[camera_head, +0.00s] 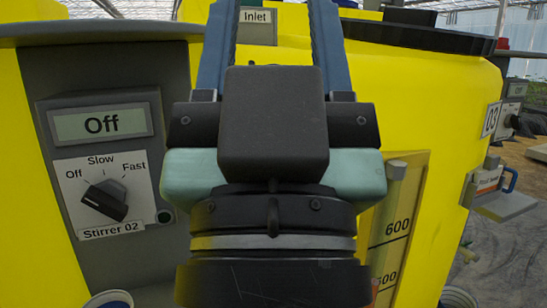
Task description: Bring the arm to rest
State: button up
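My gripper (270,40) fills the middle of the head view, seen from behind. Its two blue fingers stand wide apart and run up toward the top edge. Nothing shows between them except the yellow tank (410,105) behind and its "Inlet" label (257,15). The fingertips are at or past the top edge, so I cannot tell whether they touch anything. The dark wrist runs down to the bottom edge and hides part of the tank.
Left of my gripper is a grey stirrer panel with a display (101,124) reading "Off" and a black "Stirrer 02" knob (105,200). On the right are a level gauge (398,225), a small grey bracket with a blue handle (497,190), and another panel (513,105) farther back.

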notch_tip(320, 180, up, 33)
jog(key=p, duration=3)
jog(key=shift+p, duration=0.35)
jog(key=shift+f, duration=0.15)
